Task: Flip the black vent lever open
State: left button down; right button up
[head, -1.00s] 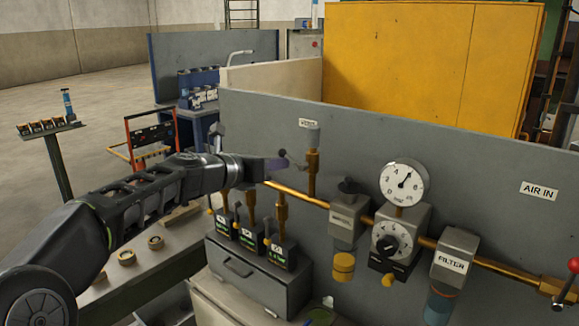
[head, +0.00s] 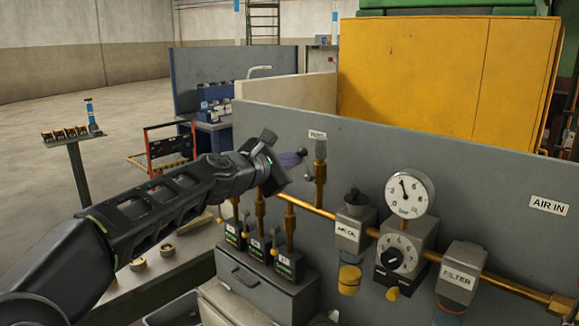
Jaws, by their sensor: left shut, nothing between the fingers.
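The vent valve (head: 320,150) is a grey cap on an upright brass stem, under a small white label on the grey panel. A small dark shape beside the stem, low on its left, looks like the end of the black vent lever (head: 308,178); the rest of the lever is hard to make out. My left gripper (head: 303,154) is shut and empty. Its purplish fingertips point right, just left of the valve cap and above that dark shape; I cannot tell whether they touch anything. My right gripper is out of view.
The brass air line (head: 300,203) runs along the panel past a pressure gauge (head: 410,193), a regulator (head: 400,250) and a filter (head: 458,275). Several small valves stand on a grey drawer box (head: 250,285) below my left arm.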

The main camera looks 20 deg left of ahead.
pick_arm(q)
jog(key=shift+s+d+r+m, duration=0.25)
jog(key=shift+d+m, duration=0.35)
jog(key=shift+m, duration=0.1)
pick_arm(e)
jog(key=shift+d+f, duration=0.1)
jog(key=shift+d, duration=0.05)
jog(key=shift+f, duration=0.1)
